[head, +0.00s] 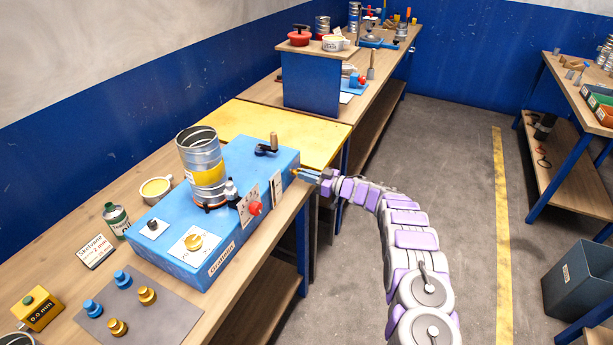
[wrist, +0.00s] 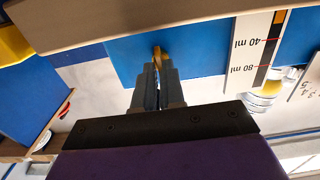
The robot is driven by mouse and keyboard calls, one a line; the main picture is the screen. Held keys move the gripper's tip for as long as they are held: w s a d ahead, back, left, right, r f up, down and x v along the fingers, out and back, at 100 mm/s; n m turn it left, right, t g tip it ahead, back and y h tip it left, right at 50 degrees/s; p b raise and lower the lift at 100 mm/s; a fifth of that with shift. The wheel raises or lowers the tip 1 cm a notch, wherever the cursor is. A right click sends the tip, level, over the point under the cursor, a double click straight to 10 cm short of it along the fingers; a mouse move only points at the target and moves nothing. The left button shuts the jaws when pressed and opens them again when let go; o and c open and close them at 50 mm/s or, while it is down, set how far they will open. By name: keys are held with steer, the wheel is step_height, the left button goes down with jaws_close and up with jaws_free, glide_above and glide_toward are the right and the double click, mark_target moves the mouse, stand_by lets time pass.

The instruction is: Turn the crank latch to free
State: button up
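The blue machine box (head: 165,245) stands on the wooden bench. On its top, near the far right corner, is a black crank (head: 266,151) with an upright wooden handle (head: 274,141); it looks like the crank latch. My gripper (head: 300,173) is at the right end face of the box, below and to the right of the crank, apart from it. In the wrist view, the fingers (wrist: 157,70) are close together, with a small brass piece (wrist: 157,50) between their tips against the blue face. The fingers partly hide that piece.
A ribbed metal duct (head: 199,160) with a yellow band stands on the box. A red knob (head: 255,208) and a gauge strip (head: 277,187) are on its front. Behind is a yellow bench top (head: 275,130).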

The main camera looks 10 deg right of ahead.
jaws_close()
steer(key=shift+n, duration=0.3)
steer(key=n, duration=0.2)
steer(key=shift+r+n, duration=0.1)
steer(key=shift+n, duration=0.2)
steer(key=n, duration=0.5)
steer(key=shift+n, duration=0.3)
steer(key=n, duration=0.4)
steer(key=shift+s, duration=0.1)
steer(key=shift+a+f+n+b, duration=0.1)
steer(key=shift+f+n+b, duration=0.05)
steer(key=shift+n, duration=0.75)
steer(key=shift+f+n+b, duration=0.15)
steer(key=shift+n, duration=0.75)
steer(key=shift+s+f, duration=0.1)
